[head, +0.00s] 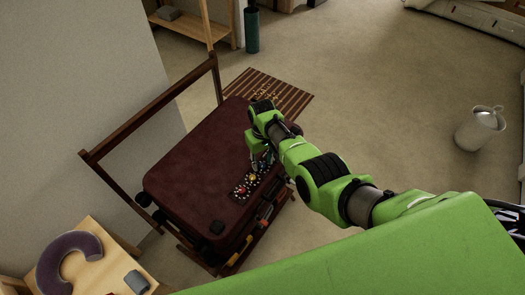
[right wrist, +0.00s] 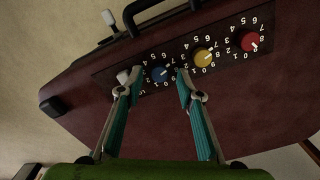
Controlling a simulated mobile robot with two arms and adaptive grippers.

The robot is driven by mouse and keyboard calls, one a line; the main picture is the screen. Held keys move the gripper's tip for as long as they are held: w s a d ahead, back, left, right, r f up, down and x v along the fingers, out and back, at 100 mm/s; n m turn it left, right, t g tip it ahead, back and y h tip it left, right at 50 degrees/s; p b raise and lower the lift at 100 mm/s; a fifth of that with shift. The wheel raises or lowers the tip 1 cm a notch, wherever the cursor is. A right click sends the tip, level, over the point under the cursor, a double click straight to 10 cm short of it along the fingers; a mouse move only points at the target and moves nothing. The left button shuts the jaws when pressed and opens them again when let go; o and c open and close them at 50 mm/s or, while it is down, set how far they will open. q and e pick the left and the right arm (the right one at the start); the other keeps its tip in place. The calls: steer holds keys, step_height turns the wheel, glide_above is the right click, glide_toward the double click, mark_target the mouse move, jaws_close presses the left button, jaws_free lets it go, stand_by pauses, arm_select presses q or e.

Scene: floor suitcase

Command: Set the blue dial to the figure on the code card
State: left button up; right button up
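The maroon suitcase (head: 190,165) lies flat on a wooden rack, with a dial panel along its edge. In the right wrist view the blue dial (right wrist: 159,75) sits in a ring of white figures, partly covered by my fingers; I cannot read its setting. The yellow dial (right wrist: 203,56) and red dial (right wrist: 250,41) are to its right. My right gripper (right wrist: 154,84) is open, a fingertip on either side of the blue dial; I cannot tell whether they touch it. It also shows over the panel in the head view (head: 262,158). My left gripper is out of view. I cannot make out a code card.
A striped mat (head: 268,93) lies behind the suitcase. The floor between is clear.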

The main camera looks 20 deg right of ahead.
mark_target(263, 165)
step_height(263, 165, up, 11)
stand_by(0.4)
steer(key=shift+r, duration=0.1)
stand_by(0.3)
